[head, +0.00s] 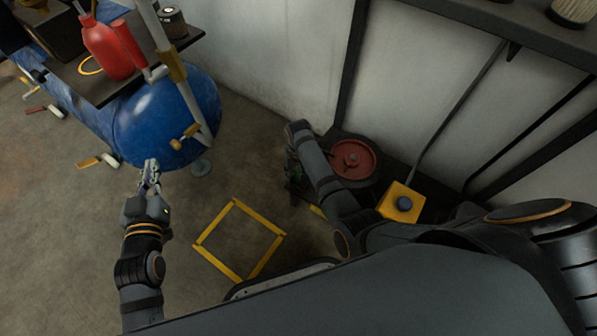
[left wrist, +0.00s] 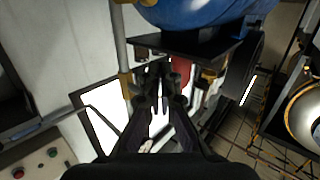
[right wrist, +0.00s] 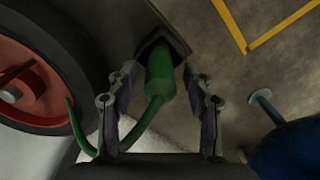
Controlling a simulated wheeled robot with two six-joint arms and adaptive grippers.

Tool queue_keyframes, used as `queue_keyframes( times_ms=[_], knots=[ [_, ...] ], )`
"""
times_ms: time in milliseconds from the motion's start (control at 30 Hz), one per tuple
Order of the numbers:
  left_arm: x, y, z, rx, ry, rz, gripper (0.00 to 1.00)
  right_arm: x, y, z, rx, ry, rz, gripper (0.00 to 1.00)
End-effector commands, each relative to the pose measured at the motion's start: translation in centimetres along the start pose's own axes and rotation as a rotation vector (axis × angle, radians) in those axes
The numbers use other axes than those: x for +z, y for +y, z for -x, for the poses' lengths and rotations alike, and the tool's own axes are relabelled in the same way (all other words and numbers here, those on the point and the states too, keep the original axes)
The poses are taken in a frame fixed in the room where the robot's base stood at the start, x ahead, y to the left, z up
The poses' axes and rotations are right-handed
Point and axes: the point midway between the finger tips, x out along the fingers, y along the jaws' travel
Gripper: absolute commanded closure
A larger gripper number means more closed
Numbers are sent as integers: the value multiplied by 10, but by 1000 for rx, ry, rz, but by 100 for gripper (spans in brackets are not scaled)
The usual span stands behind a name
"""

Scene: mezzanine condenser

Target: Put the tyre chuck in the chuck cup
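A green cylinder with a thin curved green hose or tail (right wrist: 160,75), perhaps the tyre chuck, shows between the fingers in the right wrist view. Its far end meets a dark square-edged part; I cannot tell whether it sits inside it. My right gripper (right wrist: 158,85) is open around the green piece, with gaps on both sides. In the head view my right forearm hides most of that spot. A yellow block with a dark round top (head: 404,203), possibly the chuck cup, stands right of the arm. My left gripper (head: 150,172) is slightly open and empty, near the blue tank.
A red-hubbed wheel (head: 352,158) lies beside my right arm. The blue tank (head: 165,115) carries a dark shelf with a red bottle (head: 107,47); an upright pipe (head: 188,85) stands in front. A yellow square outline (head: 240,240) marks clear floor between the arms.

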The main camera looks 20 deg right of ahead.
Motion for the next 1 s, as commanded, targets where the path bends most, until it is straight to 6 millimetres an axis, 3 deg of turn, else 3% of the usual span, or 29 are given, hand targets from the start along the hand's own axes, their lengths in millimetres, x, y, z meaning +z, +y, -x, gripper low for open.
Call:
queue_keyframes(
  times_ms=[300, 667, 1000],
  knots=[
    [6, 0, 1, 1, -30, 2, 100, 0, 0, 5, 0, 0, 0, 49],
    [101, 5, 34, 13, -413, 34, 100, 0, 0, 24, 0, 0, 0, 49],
    [177, 14, 95, 36, -792, 65, 100, 0, 0, 49, 0, 0, 0, 49]
  ],
)
